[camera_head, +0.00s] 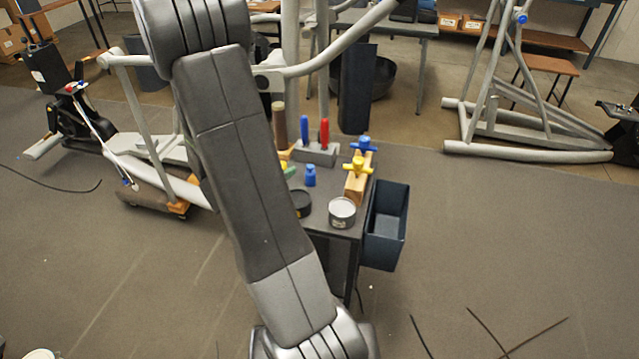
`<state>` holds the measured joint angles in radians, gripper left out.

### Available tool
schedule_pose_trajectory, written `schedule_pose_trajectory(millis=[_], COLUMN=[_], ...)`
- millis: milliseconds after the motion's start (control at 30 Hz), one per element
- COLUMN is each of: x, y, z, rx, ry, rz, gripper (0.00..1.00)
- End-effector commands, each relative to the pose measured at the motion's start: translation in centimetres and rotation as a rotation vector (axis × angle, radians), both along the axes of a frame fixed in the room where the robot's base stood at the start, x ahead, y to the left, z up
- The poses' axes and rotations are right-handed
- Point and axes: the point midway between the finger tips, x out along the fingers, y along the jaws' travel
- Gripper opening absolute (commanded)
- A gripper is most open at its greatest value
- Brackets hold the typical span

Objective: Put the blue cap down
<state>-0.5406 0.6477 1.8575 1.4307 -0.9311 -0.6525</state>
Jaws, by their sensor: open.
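Several blue pieces show, and I cannot tell which is the blue cap. A small blue upright piece (310,176) stands on the dark cart top (326,215). A blue star-shaped knob (363,144) sits on a wooden block (360,176), with a yellow knob (356,166) in front of it. A blue cap-like end (522,18) is on the grey frame of the machine at the upper right. My arm crosses the picture from top to bottom and hides part of the cart. My gripper is not in view, nor is anything in it.
The cart also holds a grey rack (316,153) with blue and red handles, an open tin (342,212) and a dark round container (301,203). A dark bin (388,225) hangs on its right side. Elliptical machines stand left (150,153) and right (520,150). Floor at right is mostly clear.

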Motion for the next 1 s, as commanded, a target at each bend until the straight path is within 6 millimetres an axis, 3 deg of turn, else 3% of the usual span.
schedule_pose_trajectory(millis=[100, 233, 600, 1000], x=[-1.4, -1.5, 3.5, 5.9], y=[-0.2, -0.7, -4.4, -6.0], z=[0.0, -0.2, -2.8, -4.8], rx=[-0.043, -0.060, -0.058, -0.058], ry=[-0.001, -0.003, -0.002, -0.002], rz=[-0.061, -0.088, -0.089, -0.087], gripper=[0.44, 0.44, 0.44, 0.44])
